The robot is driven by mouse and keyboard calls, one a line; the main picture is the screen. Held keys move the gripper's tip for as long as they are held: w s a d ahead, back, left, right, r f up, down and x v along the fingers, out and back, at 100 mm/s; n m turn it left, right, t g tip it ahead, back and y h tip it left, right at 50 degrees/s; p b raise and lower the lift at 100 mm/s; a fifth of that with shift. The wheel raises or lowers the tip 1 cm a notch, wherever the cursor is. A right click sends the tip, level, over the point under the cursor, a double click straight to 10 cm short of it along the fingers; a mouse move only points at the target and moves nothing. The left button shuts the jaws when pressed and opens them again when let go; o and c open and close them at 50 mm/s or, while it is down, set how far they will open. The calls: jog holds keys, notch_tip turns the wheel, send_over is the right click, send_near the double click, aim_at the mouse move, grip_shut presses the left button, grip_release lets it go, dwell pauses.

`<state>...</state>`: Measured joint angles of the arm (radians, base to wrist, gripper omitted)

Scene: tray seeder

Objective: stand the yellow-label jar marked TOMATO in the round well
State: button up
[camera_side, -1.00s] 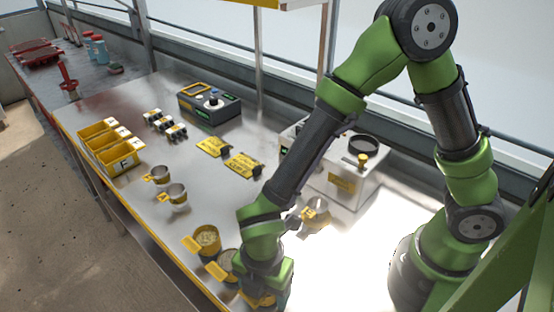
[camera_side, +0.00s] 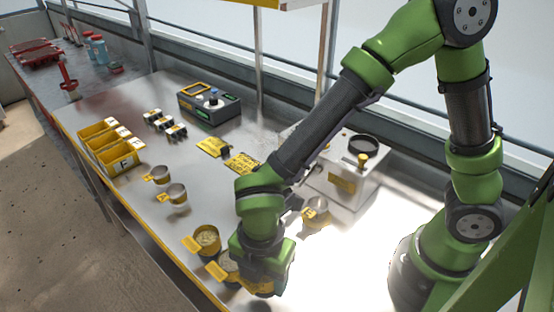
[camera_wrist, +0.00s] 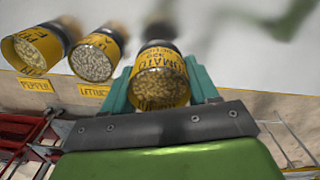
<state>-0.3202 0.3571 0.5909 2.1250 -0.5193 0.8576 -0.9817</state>
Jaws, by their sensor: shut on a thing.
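The TOMATO jar (camera_wrist: 160,78) has a yellow label and is full of pale seeds. In the wrist view it stands between the two teal fingers of my gripper (camera_wrist: 161,92), which are shut on it. In the side view my gripper (camera_side: 262,274) is at the near table edge and hides most of the jar. I cannot tell whether its base touches the table. A white box (camera_side: 345,181) at the right has a dark round opening (camera_side: 364,144) in its top, apparently the round well.
The PEPPER jar (camera_wrist: 36,48) and LETTUCE jar (camera_wrist: 97,54) stand close by on the left in the wrist view. A metal cup (camera_side: 316,211) stands between my arm and the white box. Yellow bins (camera_side: 122,158) and a control box (camera_side: 209,106) are farther left.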

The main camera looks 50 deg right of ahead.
notch_tip(320, 180, up, 3)
jog(key=shift+r, duration=0.15)
jog(key=shift+w+d+r+m, duration=0.3)
jog(key=shift+w+d+r, duration=0.35)
jog(key=shift+w+r, duration=0.15)
jog(key=w+d+r+m, duration=0.3)
jog(key=w+d+m, duration=0.15)
jog(key=d, duration=0.55)
jog(key=w+d+r+m, duration=0.25)
jog(key=w+d, duration=0.25)
jog(key=d, duration=0.5)
jog(key=s+d+r+m, duration=0.3)
jog(key=d+m, duration=0.2)
jog(key=d, duration=0.5)
jog(key=s+d+r+m, duration=0.3)
jog(key=s+d+m, duration=0.15)
jog(key=d, duration=0.45)
jog(key=shift+m, duration=0.35)
jog(key=shift+w+d+f, duration=0.1)
jog(key=shift+w+f, duration=0.05)
jog(key=shift+f, duration=1.35)
jog(key=shift+w+d+f, duration=0.1)
jog(key=shift+w+f, duration=0.05)
jog(key=shift+f, duration=1.4)
jog(key=shift+w+f, duration=0.15)
jog(key=shift+f, duration=1.35)
